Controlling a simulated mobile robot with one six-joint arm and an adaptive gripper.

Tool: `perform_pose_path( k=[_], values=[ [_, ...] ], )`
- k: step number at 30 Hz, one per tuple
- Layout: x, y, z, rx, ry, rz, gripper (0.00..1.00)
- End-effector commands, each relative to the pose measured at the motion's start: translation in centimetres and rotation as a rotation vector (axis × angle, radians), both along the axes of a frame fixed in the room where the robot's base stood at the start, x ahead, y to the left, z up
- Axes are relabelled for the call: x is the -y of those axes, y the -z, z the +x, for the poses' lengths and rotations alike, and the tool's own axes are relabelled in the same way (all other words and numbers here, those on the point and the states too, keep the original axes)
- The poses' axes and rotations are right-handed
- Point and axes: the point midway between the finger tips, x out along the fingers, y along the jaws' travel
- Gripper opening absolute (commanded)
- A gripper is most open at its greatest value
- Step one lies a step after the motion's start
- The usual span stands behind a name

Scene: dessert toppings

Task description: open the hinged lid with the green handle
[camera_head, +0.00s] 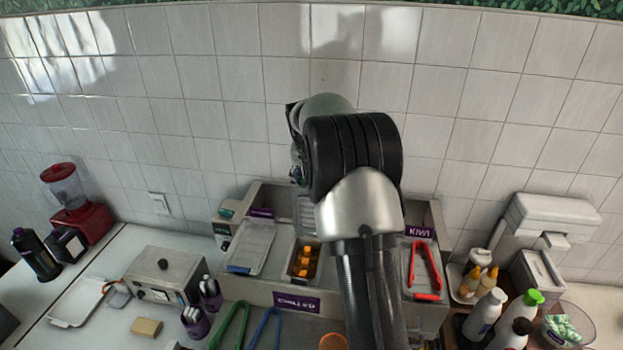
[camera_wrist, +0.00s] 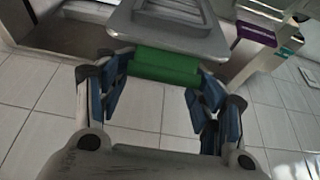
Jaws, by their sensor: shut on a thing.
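The green handle (camera_wrist: 165,66) lies across the edge of a grey lid (camera_wrist: 172,38) in the wrist view. My gripper (camera_wrist: 164,84) has its two blue-padded fingers at the two ends of this handle and is shut on it. The lid reaches away from the handle toward the top of the wrist view, where the frame cuts it off. In the head view my own arm covers the green handle and my gripper. How far the lid is tilted is hard to tell.
The grey topping station (camera_head: 254,291) has other lids and bins, with orange pieces (camera_head: 304,262) in one. Red tongs (camera_head: 425,267) lie on its right side. Green tongs (camera_head: 231,325) and blue tongs (camera_head: 263,328) are in front. A tiled wall (camera_head: 240,60) stands close behind.

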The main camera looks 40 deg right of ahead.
Motion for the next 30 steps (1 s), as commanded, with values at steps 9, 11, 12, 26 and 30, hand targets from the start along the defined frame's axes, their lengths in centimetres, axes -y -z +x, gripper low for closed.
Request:
perform_pose_path(
  k=[9, 11, 12, 26, 30],
  values=[
    [0.19, -0.88, 0.30, 0.016, -0.001, -0.009, 0.11],
    [0.20, -0.98, 0.33, 0.017, -0.001, -0.010, 0.57],
    [0.20, -1.03, 0.34, 0.018, -0.001, -0.009, 0.59],
    [0.08, -0.55, 0.18, 0.009, 0.000, -0.004, 0.77],
    [0.02, -0.63, 0.12, 0.008, -0.001, -0.004, 0.77]
  ],
)
